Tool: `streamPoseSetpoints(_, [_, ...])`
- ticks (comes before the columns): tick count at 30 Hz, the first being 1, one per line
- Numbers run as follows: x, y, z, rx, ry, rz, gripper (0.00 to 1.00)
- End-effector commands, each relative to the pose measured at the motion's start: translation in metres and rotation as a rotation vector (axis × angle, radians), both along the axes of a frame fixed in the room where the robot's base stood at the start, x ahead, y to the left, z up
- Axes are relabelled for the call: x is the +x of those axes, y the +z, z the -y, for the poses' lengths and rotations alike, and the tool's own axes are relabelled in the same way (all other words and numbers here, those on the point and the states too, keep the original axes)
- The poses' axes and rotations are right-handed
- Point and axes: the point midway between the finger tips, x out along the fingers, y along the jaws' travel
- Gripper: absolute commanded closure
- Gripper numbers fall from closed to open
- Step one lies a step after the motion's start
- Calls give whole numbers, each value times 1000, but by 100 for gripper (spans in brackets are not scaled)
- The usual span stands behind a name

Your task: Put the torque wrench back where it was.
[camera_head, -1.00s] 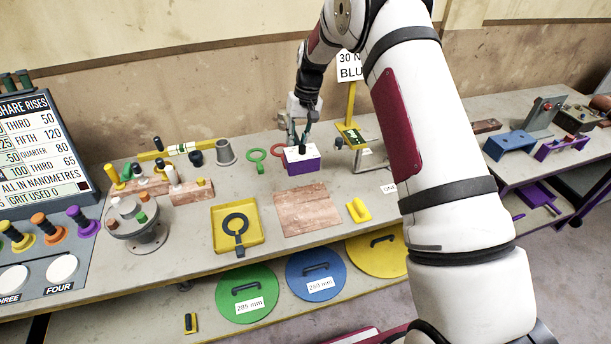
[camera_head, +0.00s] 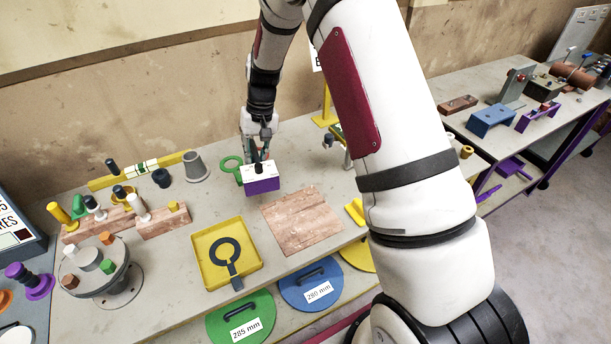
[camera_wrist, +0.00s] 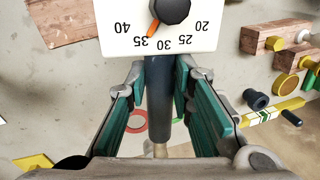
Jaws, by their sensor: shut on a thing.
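My gripper (camera_head: 261,148) is shut on the torque wrench (camera_head: 262,184), which I take to be the thing with a white dial face, a purple side and a dark grip. In the wrist view the dark grip (camera_wrist: 159,95) lies between the green finger pads. The white dial face (camera_wrist: 125,38) shows numbers from 20 to 40, a black knob and an orange pointer near 35. In the head view the wrench is over the bench, behind the wooden board (camera_head: 303,220). I cannot tell whether it touches the bench.
A green ring (camera_head: 228,167) lies close on the left. A yellow tray (camera_head: 254,266) with a dark ring-ended tool is in front. A yellow bar (camera_head: 110,181), a grey cup (camera_head: 195,167) and peg blocks (camera_head: 163,222) stand left. My arm hides part of the bench's right side.

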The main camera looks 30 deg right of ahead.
Motion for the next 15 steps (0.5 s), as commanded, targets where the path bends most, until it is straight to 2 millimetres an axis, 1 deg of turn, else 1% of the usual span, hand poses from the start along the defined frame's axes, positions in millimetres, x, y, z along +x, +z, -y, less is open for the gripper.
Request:
streamPoseSetpoints(1, [-5,-14,-4,-1,-87,-7,100])
streamPoseSetpoints(5, [-37,-40,-7,-9,-401,-20,100])
streamPoseSetpoints(6, [-49,-46,-6,-14,-505,-23,100])
streamPoseSetpoints(9, [-80,-58,-2,-26,-753,-27,100])
streamPoseSetpoints(12, [-107,-65,4,-39,-966,-28,100])
streamPoseSetpoints(15, [-129,-69,11,-50,-1130,-23,100])
